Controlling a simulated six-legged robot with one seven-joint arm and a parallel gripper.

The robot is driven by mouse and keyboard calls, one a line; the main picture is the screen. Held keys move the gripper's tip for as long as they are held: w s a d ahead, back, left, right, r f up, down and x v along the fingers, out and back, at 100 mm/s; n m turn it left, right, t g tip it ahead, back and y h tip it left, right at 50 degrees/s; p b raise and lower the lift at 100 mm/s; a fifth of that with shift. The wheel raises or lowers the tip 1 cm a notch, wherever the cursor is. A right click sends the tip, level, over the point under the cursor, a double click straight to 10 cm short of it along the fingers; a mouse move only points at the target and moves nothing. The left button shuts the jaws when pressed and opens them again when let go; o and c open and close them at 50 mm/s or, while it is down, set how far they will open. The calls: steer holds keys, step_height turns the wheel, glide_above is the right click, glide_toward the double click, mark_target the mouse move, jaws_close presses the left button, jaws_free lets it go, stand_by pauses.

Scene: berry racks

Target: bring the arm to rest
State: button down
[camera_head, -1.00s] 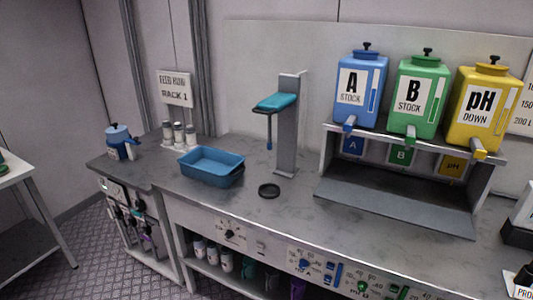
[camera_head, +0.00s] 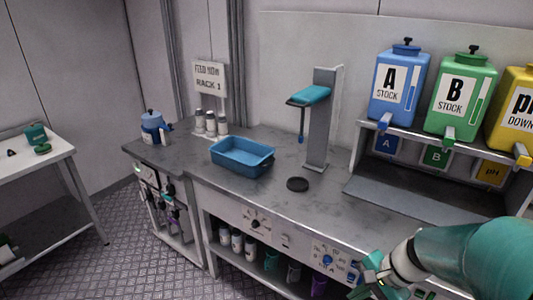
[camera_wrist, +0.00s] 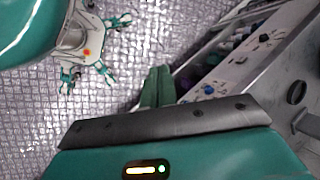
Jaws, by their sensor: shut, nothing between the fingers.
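My arm (camera_head: 470,262), teal with a pale joint, reaches into the lower right of the head view, in front of the bench. My gripper shows in the wrist view (camera_wrist: 157,87) as two green fingers close together. It is shut and empty, pointing past the bench's front side with patterned floor beyond.
The grey bench (camera_head: 275,203) carries a blue tray (camera_head: 242,157), a black disc (camera_head: 298,184), a stand (camera_head: 318,120) and stock tanks, including blue A (camera_head: 399,85) and green B (camera_head: 462,97). A white side table (camera_head: 30,160) stands left. Floor (camera_head: 130,240) between is clear.

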steer(key=s+a+r+n+t+h, duration=0.2)
steer(key=s+r+n, duration=0.1)
steer(key=r+n, duration=0.2)
steer(key=s+a+r+n+t+h, duration=0.2)
steer(key=r+n, duration=0.4)
steer(key=r, duration=0.3)
steer(key=shift+s+a+r+h, duration=0.25)
steer(key=shift+s+a+h, duration=0.4)
steer(key=shift+s, duration=0.45)
